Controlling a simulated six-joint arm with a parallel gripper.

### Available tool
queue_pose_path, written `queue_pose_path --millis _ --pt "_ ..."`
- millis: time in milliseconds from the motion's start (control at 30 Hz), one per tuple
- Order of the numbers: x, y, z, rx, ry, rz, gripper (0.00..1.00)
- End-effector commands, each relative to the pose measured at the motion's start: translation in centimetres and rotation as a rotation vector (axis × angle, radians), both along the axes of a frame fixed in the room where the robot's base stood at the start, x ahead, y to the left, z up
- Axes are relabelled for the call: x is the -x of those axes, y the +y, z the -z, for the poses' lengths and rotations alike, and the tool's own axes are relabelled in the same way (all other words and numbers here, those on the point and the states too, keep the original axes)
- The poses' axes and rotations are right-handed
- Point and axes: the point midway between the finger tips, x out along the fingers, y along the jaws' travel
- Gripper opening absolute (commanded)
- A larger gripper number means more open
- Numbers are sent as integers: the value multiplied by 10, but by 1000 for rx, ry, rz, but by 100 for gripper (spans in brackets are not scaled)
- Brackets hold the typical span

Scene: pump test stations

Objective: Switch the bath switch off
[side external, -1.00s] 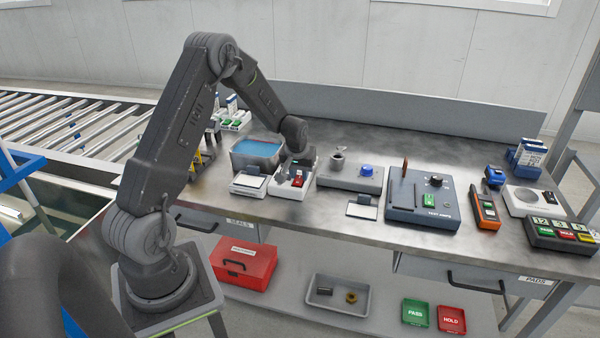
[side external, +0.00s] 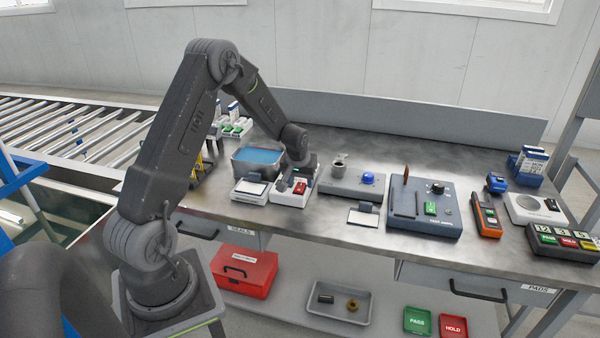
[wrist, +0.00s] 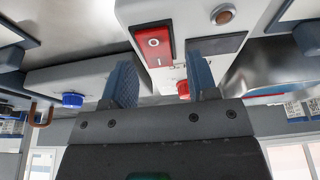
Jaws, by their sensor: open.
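The bath (side external: 258,156), a grey tank of blue liquid, stands on the bench at the left. A white switch box in front of it carries a red rocker switch (side external: 300,187). In the wrist view the red rocker (wrist: 153,46) shows O and I marks, and I cannot tell which end is pressed in. A round amber lamp (wrist: 224,15) sits beside it on the white panel. My gripper (wrist: 162,75) is open and empty, its two blue-grey fingers spread below the rocker in the picture. In the side view my gripper (side external: 298,166) is just behind the rocker, apparently not touching it.
A grey unit with a blue knob (side external: 368,179) stands right of the switch box. A dark tester (side external: 424,208) and an orange meter (side external: 487,217) lie farther right. A small white panel (side external: 250,190) is close on the left. The bench behind is mostly clear.

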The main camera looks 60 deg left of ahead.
Motion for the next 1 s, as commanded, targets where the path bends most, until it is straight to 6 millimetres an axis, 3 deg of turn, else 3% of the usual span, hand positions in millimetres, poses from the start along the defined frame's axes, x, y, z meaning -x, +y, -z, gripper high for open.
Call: queue_pose_path --millis 167,600,800,1000 --pt "4 -4 -23 -4 -5 0 53" --pt "23 -23 -110 -3 -4 0 53" --pt "27 -27 -128 -1 -2 0 53" --pt "28 -28 -131 -1 -1 0 53"
